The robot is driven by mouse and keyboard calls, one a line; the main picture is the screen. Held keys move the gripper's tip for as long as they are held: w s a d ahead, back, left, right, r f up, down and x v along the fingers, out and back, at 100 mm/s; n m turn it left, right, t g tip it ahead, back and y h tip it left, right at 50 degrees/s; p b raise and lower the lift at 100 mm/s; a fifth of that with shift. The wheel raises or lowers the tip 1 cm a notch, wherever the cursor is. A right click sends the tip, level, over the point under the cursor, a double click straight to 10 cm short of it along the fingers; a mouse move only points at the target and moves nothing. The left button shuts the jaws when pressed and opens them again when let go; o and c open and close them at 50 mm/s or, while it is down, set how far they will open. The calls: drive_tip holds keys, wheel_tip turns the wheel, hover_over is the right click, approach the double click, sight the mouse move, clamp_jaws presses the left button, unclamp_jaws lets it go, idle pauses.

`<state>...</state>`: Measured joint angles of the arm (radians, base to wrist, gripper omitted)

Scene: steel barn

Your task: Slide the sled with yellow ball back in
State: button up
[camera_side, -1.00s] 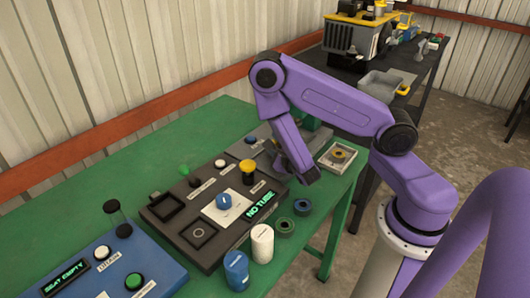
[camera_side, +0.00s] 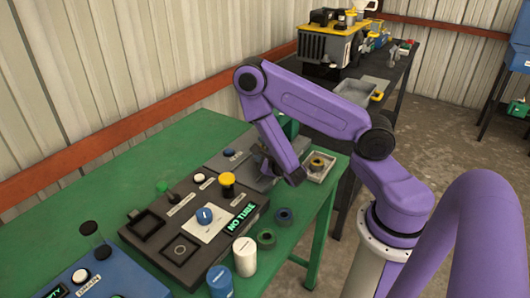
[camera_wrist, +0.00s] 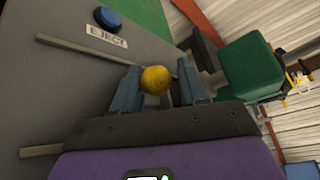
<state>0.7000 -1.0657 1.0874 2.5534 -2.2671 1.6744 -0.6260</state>
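The yellow ball (camera_wrist: 155,80) shows in the wrist view between the two blue-grey fingers of my gripper (camera_wrist: 158,88). It appears closer to the left finger, with a narrow gap on the right, so the gripper looks open around it. The sled under the ball is mostly hidden. A grey plate (camera_wrist: 70,85) with slim bars and a blue EJECT button (camera_wrist: 108,18) lies beside it. In the side view my gripper (camera_side: 272,170) is low over the right part of this grey device (camera_side: 222,164); the ball is hidden there by my arm.
A dark panel (camera_side: 165,252) with a NO TUBE display (camera_side: 240,219) stands left of the gripper. A small tray (camera_side: 320,166) is close on the right. A green block (camera_wrist: 250,65) is near the fingers.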

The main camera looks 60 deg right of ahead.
drive_tip(key=shift+s+a, duration=0.1)
drive_tip(key=shift+s, duration=0.05)
drive_tip(key=v, duration=1.1)
drive_tip(key=shift+s+a, duration=0.15)
drive_tip(key=shift+s, duration=0.05)
idle(0.6)
drive_tip(key=shift+r, duration=0.15)
drive_tip(key=s+r+m+g+h, duration=0.1)
drive_tip(key=s+r+m+g, duration=0.25)
drive_tip(key=m, duration=0.55)
drive_tip(key=s+r+m+g+h, duration=0.1)
drive_tip(key=s+r+m+g, duration=0.3)
drive_tip(key=m, duration=0.5)
drive_tip(key=s+a+r+m+g+y, duration=0.3)
drive_tip(key=s+a+m+g+y, duration=0.3)
drive_tip(key=s+a+m+y, duration=0.2)
drive_tip(key=a+m+y, duration=0.2)
drive_tip(key=a, duration=0.2)
drive_tip(key=shift+s+m, duration=0.2)
drive_tip(key=shift+m, duration=0.2)
